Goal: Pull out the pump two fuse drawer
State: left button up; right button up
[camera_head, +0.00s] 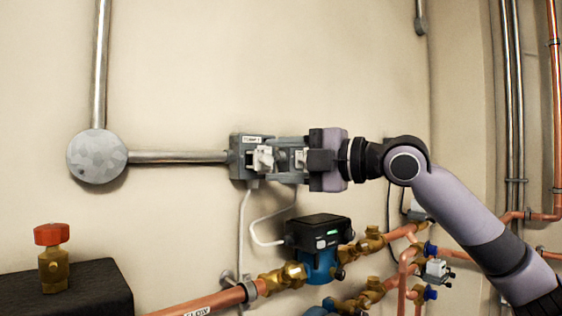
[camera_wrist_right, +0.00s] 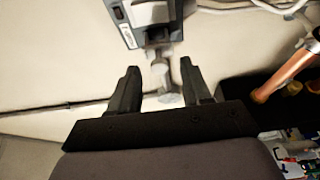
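Two grey fused units sit side by side on the wall in the head view. The left unit (camera_head: 236,158) has a label that seems to read PUMP 1 and a pale protruding piece (camera_head: 263,158). The right unit (camera_head: 287,145) is partly hidden by my right gripper (camera_head: 312,160), so its label is not readable. A pale part (camera_head: 300,158) shows at its front beside the gripper. In the wrist view, my right gripper (camera_wrist_right: 160,85) has its fingers apart. A pale grey protruding piece (camera_wrist_right: 160,75) shows between them, below a grey unit (camera_wrist_right: 140,20); contact is not visible. My left gripper is out of view.
A metal conduit (camera_head: 180,157) runs left to a round junction box (camera_head: 97,156). Below the units are white cables (camera_head: 243,225), a blue and black pump (camera_head: 318,245) and copper pipes (camera_head: 205,301). A red-handled valve (camera_head: 52,250) stands lower left.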

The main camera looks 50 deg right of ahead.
jog(key=shift+s+d+f+b, duration=0.25)
jog(key=shift+s+b, duration=0.25)
jog(key=shift+b, duration=0.25)
jog(key=b+v, duration=0.4)
jog(key=v, duration=0.2)
jog(key=shift+r, duration=0.3)
jog(key=shift+a, duration=0.1)
